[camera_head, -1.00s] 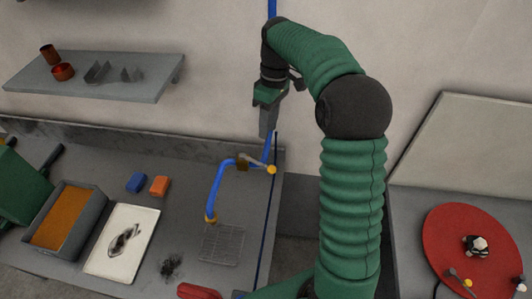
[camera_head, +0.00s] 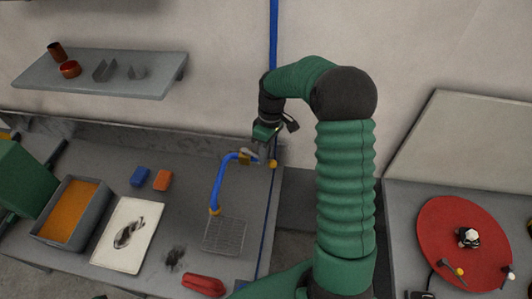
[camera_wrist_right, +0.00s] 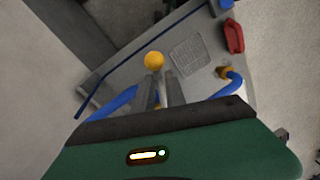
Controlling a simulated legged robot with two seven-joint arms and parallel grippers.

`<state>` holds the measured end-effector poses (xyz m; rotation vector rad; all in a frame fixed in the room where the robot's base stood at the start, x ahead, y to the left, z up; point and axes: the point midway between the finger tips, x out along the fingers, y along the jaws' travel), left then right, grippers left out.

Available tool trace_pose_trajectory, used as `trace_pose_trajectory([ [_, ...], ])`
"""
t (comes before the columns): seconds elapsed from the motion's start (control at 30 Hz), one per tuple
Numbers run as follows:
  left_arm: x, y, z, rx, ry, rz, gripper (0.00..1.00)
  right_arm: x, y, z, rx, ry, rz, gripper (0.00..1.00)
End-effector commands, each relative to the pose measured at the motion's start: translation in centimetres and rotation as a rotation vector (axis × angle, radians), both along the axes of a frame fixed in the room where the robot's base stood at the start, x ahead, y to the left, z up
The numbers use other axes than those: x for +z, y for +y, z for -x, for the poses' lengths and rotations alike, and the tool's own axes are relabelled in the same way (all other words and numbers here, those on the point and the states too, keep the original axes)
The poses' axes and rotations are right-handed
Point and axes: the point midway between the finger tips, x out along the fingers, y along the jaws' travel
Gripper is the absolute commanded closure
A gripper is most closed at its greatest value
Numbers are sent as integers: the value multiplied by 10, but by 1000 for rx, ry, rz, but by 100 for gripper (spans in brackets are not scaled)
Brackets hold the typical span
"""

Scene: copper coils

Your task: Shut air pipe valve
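The air pipe valve (camera_head: 245,158) sits on the blue pipe (camera_head: 221,182) at the back of the bench. Its lever ends in a yellow knob (camera_head: 273,164), which also shows in the right wrist view (camera_wrist_right: 154,60). My right gripper (camera_head: 262,150) reaches down from above at the lever, close beside the knob. In the right wrist view its two fingers (camera_wrist_right: 160,90) stand a little apart, with the knob just beyond their tips. I cannot tell whether the lever lies between them or touches them.
The bench holds a wire mesh (camera_head: 226,235), a red object (camera_head: 203,284), a white board (camera_head: 103,246), a tray of orange material (camera_head: 46,232) and two small blocks. A shelf (camera_head: 150,85) hangs at upper left. A red disc (camera_head: 435,235) lies on the right-hand table.

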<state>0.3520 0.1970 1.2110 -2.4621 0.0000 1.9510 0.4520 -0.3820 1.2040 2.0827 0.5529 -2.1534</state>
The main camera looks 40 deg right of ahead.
Motion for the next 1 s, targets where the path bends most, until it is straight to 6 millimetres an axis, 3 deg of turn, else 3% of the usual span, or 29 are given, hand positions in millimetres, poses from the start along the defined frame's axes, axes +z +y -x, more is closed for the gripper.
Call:
trace_pose_trajectory([
  [0.1, 0, 0, 0, 1, 0, 0, 64, -1, -3, 0, 0, 0, -4, 100],
  [1.0, 0, 0, 0, 0, 0, 0, 64, -3, -3, 1, -1, 5, -7, 100],
])
